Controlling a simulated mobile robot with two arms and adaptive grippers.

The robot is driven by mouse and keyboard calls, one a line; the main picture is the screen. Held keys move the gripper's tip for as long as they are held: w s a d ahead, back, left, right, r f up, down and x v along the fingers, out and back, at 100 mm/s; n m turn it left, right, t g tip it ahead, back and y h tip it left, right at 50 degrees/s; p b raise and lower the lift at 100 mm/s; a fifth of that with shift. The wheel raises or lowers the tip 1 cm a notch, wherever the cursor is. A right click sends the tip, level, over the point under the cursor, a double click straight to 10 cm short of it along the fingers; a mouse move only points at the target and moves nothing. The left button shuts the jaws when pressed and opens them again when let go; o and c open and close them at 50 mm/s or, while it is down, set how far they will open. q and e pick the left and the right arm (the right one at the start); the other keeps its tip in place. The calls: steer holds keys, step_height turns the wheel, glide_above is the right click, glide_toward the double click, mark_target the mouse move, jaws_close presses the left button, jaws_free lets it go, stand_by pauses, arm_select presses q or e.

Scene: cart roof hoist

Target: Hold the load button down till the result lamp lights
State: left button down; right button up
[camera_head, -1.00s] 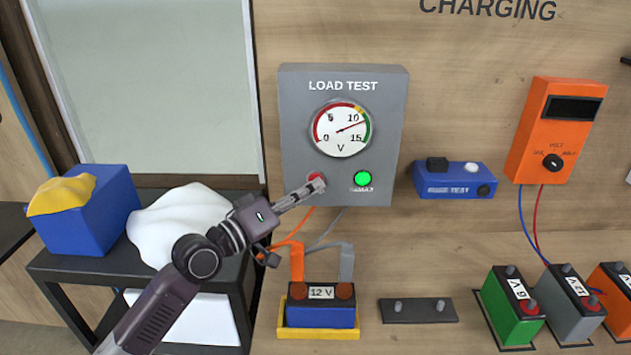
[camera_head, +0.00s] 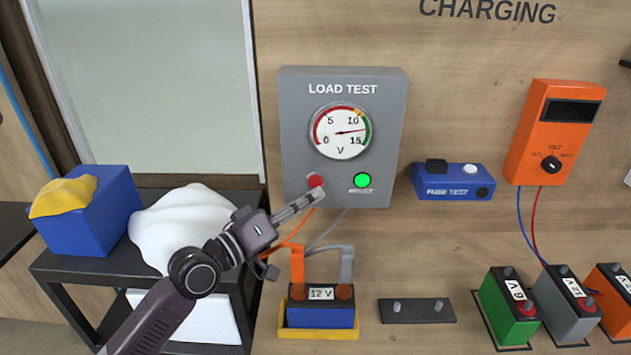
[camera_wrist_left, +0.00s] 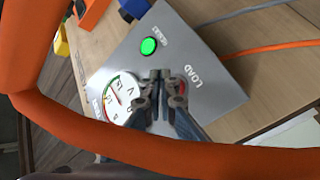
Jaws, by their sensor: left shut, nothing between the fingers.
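The grey load test box (camera_head: 295,150) is on the wooden wall panel. Its red load button (camera_head: 316,181) is at lower left. The result lamp (camera_head: 363,181) beside it is lit green. The volt gauge (camera_head: 342,132) needle points between 10 and 15. My left gripper (camera_head: 318,194) is shut and empty, its tip just below the button in the head view; I cannot tell whether it touches the box. In the left wrist view the fingertips (camera_wrist_left: 159,76) partly hide the button (camera_wrist_left: 182,87), and the lamp (camera_wrist_left: 149,46) shows green. My right gripper is not in view.
Orange and grey clamps sit on a 12 V battery (camera_head: 320,314) below the box. A blue fuse tester (camera_head: 454,182) and an orange voltmeter (camera_head: 532,130) are to the right. A black table (camera_head: 85,262) holds a white cloth (camera_head: 180,225) and a blue box (camera_head: 100,220).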

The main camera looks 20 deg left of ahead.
arm_select(q)
steer(key=shift+s+d+r+p, duration=0.1)
steer(key=shift+s+d+p, duration=0.15)
steer(key=shift+s, duration=0.45)
steer(key=shift+s+d+f+p, duration=0.15)
steer(key=shift+s+p, duration=0.15)
steer(key=shift+s, duration=0.35)
steer(key=shift+s+d+r+p, duration=0.15)
steer(key=shift+s+d+p, duration=0.1)
steer(key=shift+s, duration=0.45)
steer(key=shift+a, duration=0.1)
